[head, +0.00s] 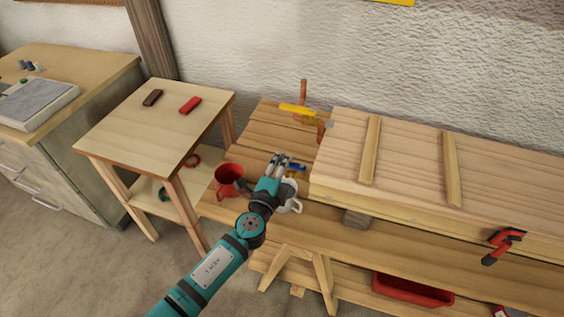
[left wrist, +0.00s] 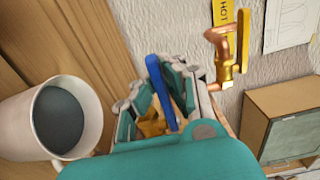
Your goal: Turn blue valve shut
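The blue valve handle (head: 297,167) is a lever low at the wall side of the bench, left of the big wooden panel. My left gripper (head: 284,160) is at it. In the left wrist view the blue handle (left wrist: 160,92) lies between the fingers of my left gripper (left wrist: 162,85), with some brass valve body (left wrist: 150,126) behind it. I cannot tell whether the fingers press on the handle. A second valve with a yellow handle (head: 298,109) sits on a copper pipe; it also shows in the left wrist view (left wrist: 243,40). My right gripper is not in view.
A red mug (head: 229,178) and a white mug (head: 291,203) stand close to my left arm; the white mug (left wrist: 52,120) fills the left of the wrist view. The wooden panel (head: 410,140) bounds the right. A small table (head: 150,125) stands left.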

